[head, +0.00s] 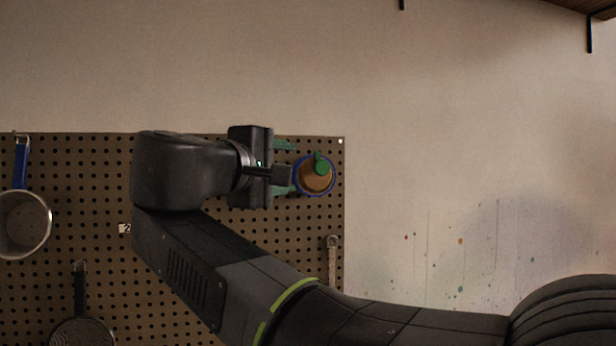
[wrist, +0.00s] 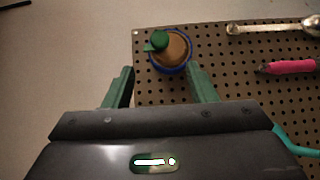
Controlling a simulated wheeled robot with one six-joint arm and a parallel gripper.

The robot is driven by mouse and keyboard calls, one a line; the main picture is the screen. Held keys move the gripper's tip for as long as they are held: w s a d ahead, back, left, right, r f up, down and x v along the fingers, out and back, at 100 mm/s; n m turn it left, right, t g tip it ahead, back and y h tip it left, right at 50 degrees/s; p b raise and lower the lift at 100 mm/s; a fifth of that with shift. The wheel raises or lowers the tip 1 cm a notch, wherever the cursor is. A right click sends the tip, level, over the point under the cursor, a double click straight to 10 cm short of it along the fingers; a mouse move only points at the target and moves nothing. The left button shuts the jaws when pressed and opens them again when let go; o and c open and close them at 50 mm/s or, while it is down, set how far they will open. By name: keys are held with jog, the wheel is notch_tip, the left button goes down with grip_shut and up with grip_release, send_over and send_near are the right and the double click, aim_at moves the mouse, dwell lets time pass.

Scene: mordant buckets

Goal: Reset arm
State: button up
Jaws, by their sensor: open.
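My gripper (head: 284,168) is in front of the brown pegboard, near its upper right corner. Its two green fingers are apart with nothing between them; it also shows in the wrist view (wrist: 160,75). A round blue-rimmed container (head: 300,188) with a brown inside and a green piece (head: 319,163) at its top is just past the fingertips. In the wrist view the container (wrist: 170,71) is ahead of the gap, nearer the right finger. I cannot tell whether that finger touches it.
The perforated pegboard (head: 100,165) carries a blue-handled pan (head: 22,222), a dark-handled strainer (head: 82,332) and a pale metal tool (head: 332,255). The wrist view shows a metal spoon (wrist: 262,28), a pink-handled tool (wrist: 288,67) and a teal piece (wrist: 293,145).

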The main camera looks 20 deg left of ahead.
aim_at(319, 168)
jog(key=shift+w, duration=0.15)
jog(key=w+p, duration=0.1)
jog(key=w, duration=0.3)
jog(key=w+d, duration=0.1)
jog(key=w, duration=0.4)
jog(key=w+d+p, duration=0.1)
jog(key=w, duration=0.3)
jog(key=shift+w+p, duration=0.25)
jog(key=shift+p, duration=0.05)
jog(key=shift+s, duration=0.1)
